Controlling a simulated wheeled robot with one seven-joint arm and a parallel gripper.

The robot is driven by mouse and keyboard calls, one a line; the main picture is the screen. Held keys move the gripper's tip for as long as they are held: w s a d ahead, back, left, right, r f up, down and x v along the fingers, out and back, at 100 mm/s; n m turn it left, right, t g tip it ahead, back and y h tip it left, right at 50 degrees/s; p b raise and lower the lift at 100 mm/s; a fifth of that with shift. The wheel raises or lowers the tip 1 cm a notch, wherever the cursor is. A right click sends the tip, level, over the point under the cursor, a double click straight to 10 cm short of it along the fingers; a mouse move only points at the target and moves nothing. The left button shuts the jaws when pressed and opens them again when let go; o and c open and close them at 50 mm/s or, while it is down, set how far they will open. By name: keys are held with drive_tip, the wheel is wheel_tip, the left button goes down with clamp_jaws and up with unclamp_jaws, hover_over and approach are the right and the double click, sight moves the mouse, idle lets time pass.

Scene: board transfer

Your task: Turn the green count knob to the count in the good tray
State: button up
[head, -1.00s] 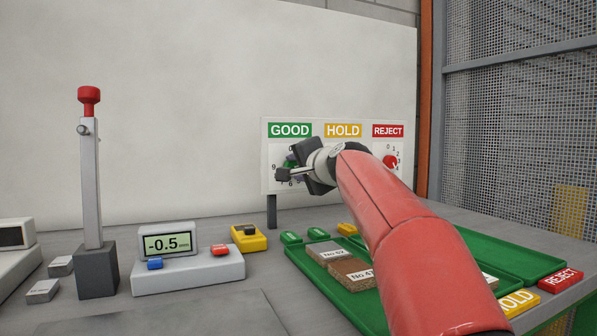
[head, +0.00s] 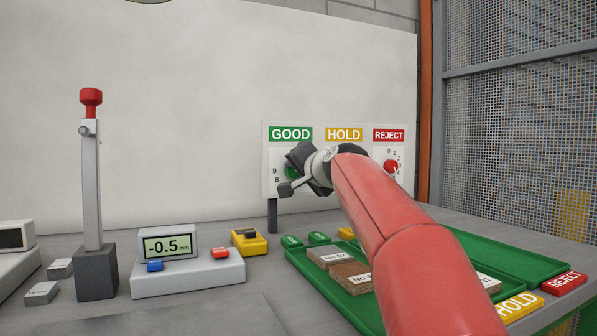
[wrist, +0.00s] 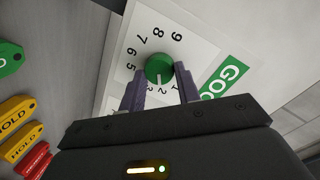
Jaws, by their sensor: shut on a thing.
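The green count knob (wrist: 158,66) sits on the white dial panel under the GOOD sign, with its white pointer toward the 2 in the wrist view. My gripper (wrist: 161,84) is shut on it, one finger on each side. In the head view my gripper (head: 296,174) hides most of the knob and part of its scale. A green tray (head: 345,296) lies on the bench with board No.62 (head: 330,256), a second board (head: 352,278) and the edge of another board (head: 489,283). My arm covers much of the tray, and its own label does not show.
The red REJECT knob (head: 391,167) is to the right; the HOLD dial is hidden behind my arm. HOLD (head: 516,304) and REJECT (head: 563,282) plates lie at the front right. A gauge (head: 168,246) reading -0.5 and a red-topped post (head: 92,170) stand left.

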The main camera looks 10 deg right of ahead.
drive_tip(key=shift+f, duration=0.1)
drive_tip(key=o, duration=1)
drive_tip(key=shift+c, duration=0.2)
drive_tip(key=b+v, duration=0.1)
drive_tip(key=v, duration=0.6)
drive_tip(key=shift+s+b, duration=0.35)
drive_tip(key=shift+b, duration=0.05)
drive_tip(key=shift+d, duration=0.1)
